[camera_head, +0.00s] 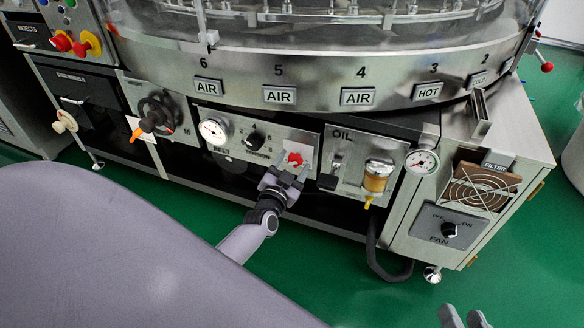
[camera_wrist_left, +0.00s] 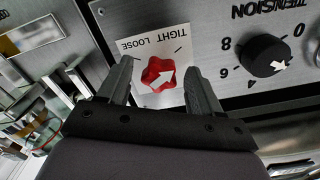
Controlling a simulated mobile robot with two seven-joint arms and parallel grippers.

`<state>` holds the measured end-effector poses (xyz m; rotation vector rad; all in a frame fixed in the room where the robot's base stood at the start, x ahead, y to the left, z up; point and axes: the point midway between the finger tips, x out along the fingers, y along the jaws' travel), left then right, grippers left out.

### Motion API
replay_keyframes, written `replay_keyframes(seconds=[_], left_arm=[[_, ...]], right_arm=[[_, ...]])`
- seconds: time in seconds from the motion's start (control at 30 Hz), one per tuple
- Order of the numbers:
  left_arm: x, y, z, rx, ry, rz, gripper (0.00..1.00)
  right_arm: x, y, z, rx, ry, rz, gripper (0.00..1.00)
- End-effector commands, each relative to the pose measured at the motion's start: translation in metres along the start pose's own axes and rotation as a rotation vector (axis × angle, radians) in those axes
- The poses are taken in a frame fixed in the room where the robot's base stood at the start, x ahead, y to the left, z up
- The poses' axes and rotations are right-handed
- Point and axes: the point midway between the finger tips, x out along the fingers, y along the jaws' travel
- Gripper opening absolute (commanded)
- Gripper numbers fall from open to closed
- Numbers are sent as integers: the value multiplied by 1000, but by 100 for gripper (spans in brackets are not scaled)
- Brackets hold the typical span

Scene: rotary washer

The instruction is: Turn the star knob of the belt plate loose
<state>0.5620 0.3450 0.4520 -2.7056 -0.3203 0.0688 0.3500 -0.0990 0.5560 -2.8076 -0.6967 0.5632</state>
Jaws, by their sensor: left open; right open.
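The red star knob (camera_head: 295,159) sits on a small white label plate on the belt panel in the head view. My left gripper (camera_head: 285,174) is open in front of the knob. In the left wrist view its fingers (camera_wrist_left: 158,88) stand on either side of the knob, with gaps visible. My right gripper (camera_head: 465,318) shows only its fingertips, apart, at the bottom edge.
A black tension dial (camera_wrist_left: 264,56) is beside the knob; it also shows in the head view (camera_head: 254,140). The oil unit (camera_head: 376,177) with its amber cup stands to the right. A fan box (camera_head: 449,229) and a black hose (camera_head: 384,262) are further right. Green floor lies below.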

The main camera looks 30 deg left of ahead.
Motion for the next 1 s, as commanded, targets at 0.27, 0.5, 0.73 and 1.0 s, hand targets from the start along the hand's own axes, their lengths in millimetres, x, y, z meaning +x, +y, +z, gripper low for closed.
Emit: replay_keyframes(seconds=[0.27, 0.5, 0.73, 1.0], left_arm=[[1, 0, 0, 0, 0, 0, 52], [0, 0, 0, 0, 0, 0, 8], [0, 0, -1, -32, 0, 0, 9], [0, 0, -1, -185, 1, 0, 9]], right_arm=[[0, 0, 0, -1, 1, 1, 43], [0, 0, 0, -1, 1, 1, 43], [-1, 0, -1, 1, -1, 0, 43], [-1, -2, 0, 14, -12, -7, 43]])
